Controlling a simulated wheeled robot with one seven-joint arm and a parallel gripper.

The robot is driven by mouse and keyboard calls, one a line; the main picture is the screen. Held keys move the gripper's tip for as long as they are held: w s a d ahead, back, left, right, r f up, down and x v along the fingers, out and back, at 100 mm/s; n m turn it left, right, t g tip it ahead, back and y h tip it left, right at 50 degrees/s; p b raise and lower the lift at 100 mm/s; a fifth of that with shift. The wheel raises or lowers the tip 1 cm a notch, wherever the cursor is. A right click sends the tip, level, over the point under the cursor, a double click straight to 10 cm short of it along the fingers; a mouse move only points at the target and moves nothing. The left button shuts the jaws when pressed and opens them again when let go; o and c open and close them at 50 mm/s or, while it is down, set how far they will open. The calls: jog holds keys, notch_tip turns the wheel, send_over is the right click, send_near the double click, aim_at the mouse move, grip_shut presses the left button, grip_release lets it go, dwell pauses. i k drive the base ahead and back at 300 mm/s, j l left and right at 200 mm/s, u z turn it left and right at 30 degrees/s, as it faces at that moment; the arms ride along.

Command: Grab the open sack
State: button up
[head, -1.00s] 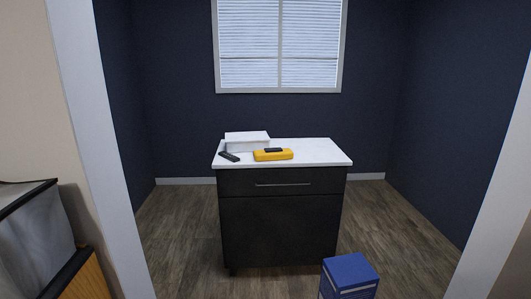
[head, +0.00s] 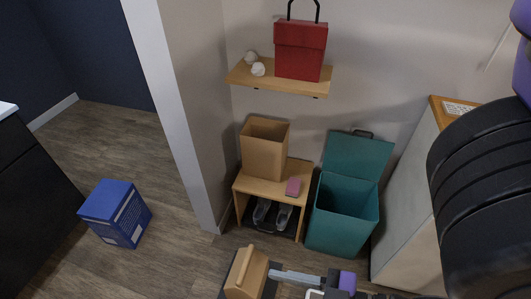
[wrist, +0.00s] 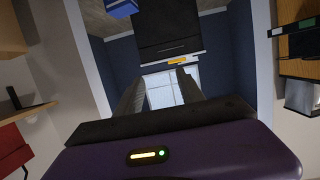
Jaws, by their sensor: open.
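The open sack (head: 262,155) is a brown paper-like bag with an open top. It stands upright on the left part of a low wooden bench (head: 243,186) in the head view, against the wall. My gripper (wrist: 163,80) shows in the wrist view with its two dark fingers apart and nothing between them. It faces the window and the dark cabinet, away from the sack. I cannot make out the sack for certain in the wrist view.
A pink block (head: 293,187) lies on the bench beside the sack, with shoes underneath. An open teal bin (head: 341,228) stands right of it. A shelf (head: 246,77) with a red bag (head: 300,52) hangs above. A blue box (head: 115,212) stands on the floor at left.

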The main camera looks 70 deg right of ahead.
aim_at(264, 142)
jog(key=i+z, duration=0.1)
jog(key=z, duration=0.35)
jog(key=j+z, duration=0.15)
jog(key=z, duration=0.3)
jog(key=i+j+z, duration=0.15)
jog(key=z, duration=0.3)
jog(key=j+z, duration=0.15)
jog(key=z, duration=0.3)
jog(key=j+z, duration=0.15)
jog(key=z, duration=0.3)
